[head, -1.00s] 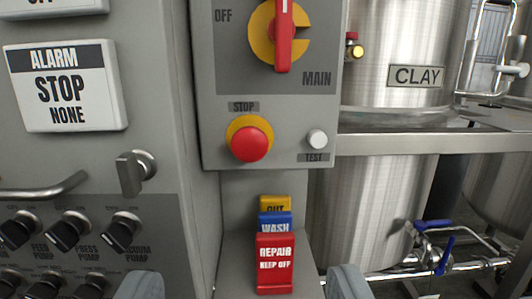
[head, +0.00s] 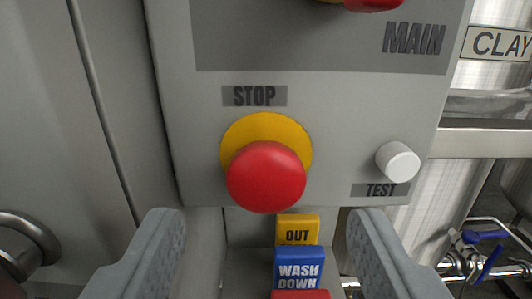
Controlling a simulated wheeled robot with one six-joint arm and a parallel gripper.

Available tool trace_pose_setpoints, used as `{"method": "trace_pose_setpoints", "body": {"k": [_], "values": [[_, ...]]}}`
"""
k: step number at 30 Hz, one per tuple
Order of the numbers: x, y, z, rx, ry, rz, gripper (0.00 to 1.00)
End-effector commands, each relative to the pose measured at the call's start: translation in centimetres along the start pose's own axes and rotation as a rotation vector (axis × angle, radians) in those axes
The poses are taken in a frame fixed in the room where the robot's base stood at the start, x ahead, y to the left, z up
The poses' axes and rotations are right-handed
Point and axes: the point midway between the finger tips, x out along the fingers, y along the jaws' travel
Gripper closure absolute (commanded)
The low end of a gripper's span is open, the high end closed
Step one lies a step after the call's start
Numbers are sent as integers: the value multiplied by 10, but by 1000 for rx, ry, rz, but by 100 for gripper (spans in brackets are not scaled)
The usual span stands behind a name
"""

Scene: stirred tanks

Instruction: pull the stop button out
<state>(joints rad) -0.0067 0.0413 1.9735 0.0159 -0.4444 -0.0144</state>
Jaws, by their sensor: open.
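The stop button (head: 266,177) is a round red knob on a yellow collar (head: 268,131), under a STOP label on a grey control box (head: 330,105). My gripper (head: 264,225) is open and empty. Its two grey fingers come up from the bottom of the head view, one to the left and one to the right of the button's line. The fingertips show just below the button in the picture and do not touch it.
A white TEST button (head: 397,161) sits right of the stop button. Yellow OUT (head: 298,230), blue WASH DOWN (head: 299,268) and red (head: 300,294) tags stand below the box. A bent metal handle (head: 22,245) is at far left. Pipework with blue valve levers (head: 485,238) is at right.

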Motion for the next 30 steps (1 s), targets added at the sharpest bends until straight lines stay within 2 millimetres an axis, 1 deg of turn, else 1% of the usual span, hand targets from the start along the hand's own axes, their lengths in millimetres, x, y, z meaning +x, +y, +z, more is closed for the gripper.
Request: {"method": "trace_pose_setpoints", "body": {"k": [1, 3, 9, 20, 23, 24, 29, 30], "values": [[7, 0, 1, 0, -1, 0, 43], [16, 0, 1, 0, -1, 0, 43], [31, 0, 0, 0, -1, 0, 43], [34, 0, 0, 0, -1, 0, 43], [34, 0, 0, 0, -1, 0, 61], [34, 0, 0, 0, -1, 0, 69], [34, 0, 0, 0, -1, 0, 100], [34, 0, 0, 0, -1, 0, 100]]}}
